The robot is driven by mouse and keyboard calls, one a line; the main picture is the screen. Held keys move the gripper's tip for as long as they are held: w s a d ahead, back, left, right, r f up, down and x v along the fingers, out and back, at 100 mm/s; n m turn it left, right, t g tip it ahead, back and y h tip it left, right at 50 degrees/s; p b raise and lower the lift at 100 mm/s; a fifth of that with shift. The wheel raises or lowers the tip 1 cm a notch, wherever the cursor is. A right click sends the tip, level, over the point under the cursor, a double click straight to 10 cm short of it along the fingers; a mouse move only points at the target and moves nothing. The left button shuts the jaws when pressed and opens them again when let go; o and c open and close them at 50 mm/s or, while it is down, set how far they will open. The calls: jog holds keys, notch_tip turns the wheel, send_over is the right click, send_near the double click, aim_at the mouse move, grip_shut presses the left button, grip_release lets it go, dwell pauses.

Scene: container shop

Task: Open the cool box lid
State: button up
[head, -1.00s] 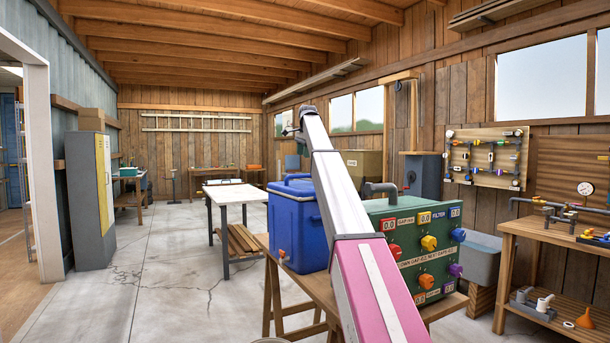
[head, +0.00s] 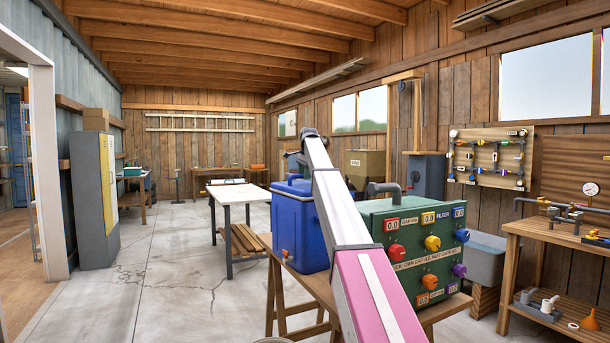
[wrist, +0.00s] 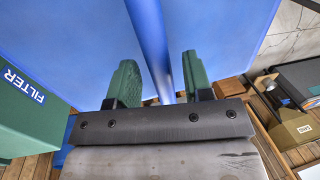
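The blue cool box (head: 297,232) stands on a wooden trestle table, its lid (head: 290,188) shut. My arm hides its right side in the head view. In the wrist view the box's blue surface (wrist: 75,35) fills most of the picture. A blue bar (wrist: 150,35), which looks like the box's handle, runs between the two green fingers of my gripper (wrist: 160,75). The fingers are open, one on each side of the bar, with gaps visible. In the head view my gripper (head: 292,162) is partly hidden behind my arm, just above the lid.
A green control box (head: 400,222) with coloured knobs and a pipe on top stands right of the cool box on the same trestle table (head: 318,287). A white-topped table (head: 236,193) stands beyond to the left. The concrete floor (head: 165,270) at left is clear.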

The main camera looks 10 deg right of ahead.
grip_shut()
jog(key=shift+r, duration=0.1)
